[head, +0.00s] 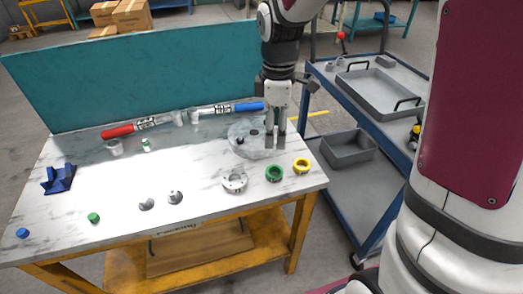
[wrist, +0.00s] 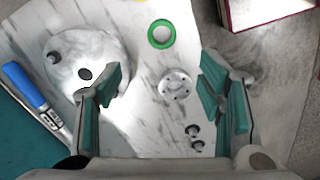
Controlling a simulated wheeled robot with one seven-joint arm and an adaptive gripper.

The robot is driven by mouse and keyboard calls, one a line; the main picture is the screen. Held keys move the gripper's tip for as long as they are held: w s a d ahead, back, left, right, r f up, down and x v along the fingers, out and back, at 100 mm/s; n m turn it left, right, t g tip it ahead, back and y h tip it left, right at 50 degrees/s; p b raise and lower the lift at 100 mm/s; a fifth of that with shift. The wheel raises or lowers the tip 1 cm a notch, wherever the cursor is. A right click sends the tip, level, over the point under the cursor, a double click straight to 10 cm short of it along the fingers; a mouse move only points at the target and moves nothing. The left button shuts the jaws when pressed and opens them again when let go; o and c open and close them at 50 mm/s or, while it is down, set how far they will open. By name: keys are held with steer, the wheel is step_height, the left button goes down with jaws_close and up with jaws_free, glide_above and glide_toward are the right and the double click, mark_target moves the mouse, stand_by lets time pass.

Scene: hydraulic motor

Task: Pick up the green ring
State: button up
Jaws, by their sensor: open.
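The green ring (head: 274,180) lies flat on the table near its front right, between a white ring and a yellow ring. In the wrist view the green ring (wrist: 150,36) is at the top centre, beyond the fingertips, with nothing covering it. My gripper (head: 275,141) is above the table, behind the green ring in the head view, beside the round grey plate. In the wrist view my gripper (wrist: 163,72) has its two fingers wide apart, with nothing held between them.
The white ring (head: 234,188) and yellow ring (head: 302,172) flank the green one. The round grey plate (head: 244,147), red-handled tool (head: 117,132) and blue-handled tool (head: 248,107) lie behind. Two small metal parts (head: 175,198) are left. A blue cart (head: 345,98) stands right.

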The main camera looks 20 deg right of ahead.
steer(key=b, duration=0.1)
glide_above(272, 168)
steer(key=s, duration=0.1)
steer(key=f, duration=0.8)
steer(key=shift+s+f, duration=0.2)
steer(key=shift+f, duration=0.05)
steer(key=shift+s+a+f+b, duration=0.1)
steer(key=shift+a+f+b, duration=0.1)
steer(key=shift+f, duration=1.15)
steer(key=shift+a+f+b, duration=0.1)
steer(key=shift+f+b, duration=0.1)
steer(key=shift+f, duration=1.15)
steer(key=c, duration=0.9)
